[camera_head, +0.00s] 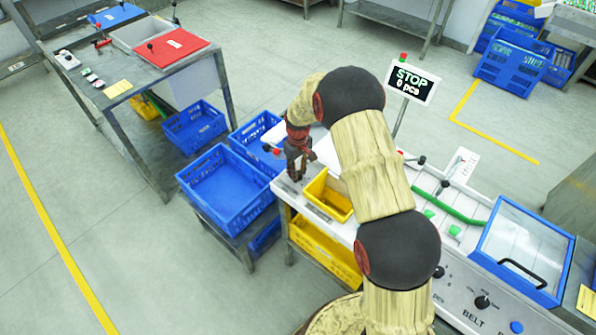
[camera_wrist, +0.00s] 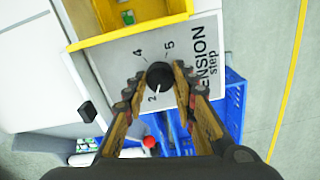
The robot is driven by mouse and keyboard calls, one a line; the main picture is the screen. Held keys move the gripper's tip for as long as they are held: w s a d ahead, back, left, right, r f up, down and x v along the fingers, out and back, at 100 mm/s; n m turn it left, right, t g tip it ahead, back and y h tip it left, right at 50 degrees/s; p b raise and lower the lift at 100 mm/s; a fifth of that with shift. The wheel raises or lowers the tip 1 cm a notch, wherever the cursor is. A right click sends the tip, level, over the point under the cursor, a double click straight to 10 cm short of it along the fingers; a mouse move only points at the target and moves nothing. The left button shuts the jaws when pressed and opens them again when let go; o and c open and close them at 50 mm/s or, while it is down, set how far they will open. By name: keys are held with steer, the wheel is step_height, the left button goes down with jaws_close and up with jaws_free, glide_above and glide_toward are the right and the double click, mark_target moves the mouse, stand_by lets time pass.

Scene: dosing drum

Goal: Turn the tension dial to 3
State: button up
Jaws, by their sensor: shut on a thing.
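The tension dial (camera_wrist: 160,74) is a round black knob on a light panel (camera_wrist: 205,40) marked "TENSION step". Its white pointer mark points down in the wrist view, close to the printed 2. The 4 and 5 show on the far side of the knob; no 3 can be made out, and the left finger covers part of the scale. My gripper (camera_wrist: 159,80) has one finger on each side of the dial and is shut on it. In the head view my gripper (camera_head: 297,165) is at the machine's left end and the dial cannot be made out.
A yellow bin (camera_head: 328,196) sits right beside my gripper on the machine. Blue crates (camera_head: 225,185) stand to the left. A sign (camera_head: 411,83) reads "STOP 0 pcs". A red-tipped lever (camera_wrist: 149,142) is near the fingers. A side table (camera_head: 125,70) stands at upper left.

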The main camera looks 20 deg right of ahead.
steer(key=m, duration=0.6)
steer(key=shift+m, duration=0.3)
steer(key=m, duration=0.6)
stand_by(0.4)
steer(key=o, duration=1.2)
steer(key=shift+c, duration=0.2)
step_height(320, 180, up, 12)
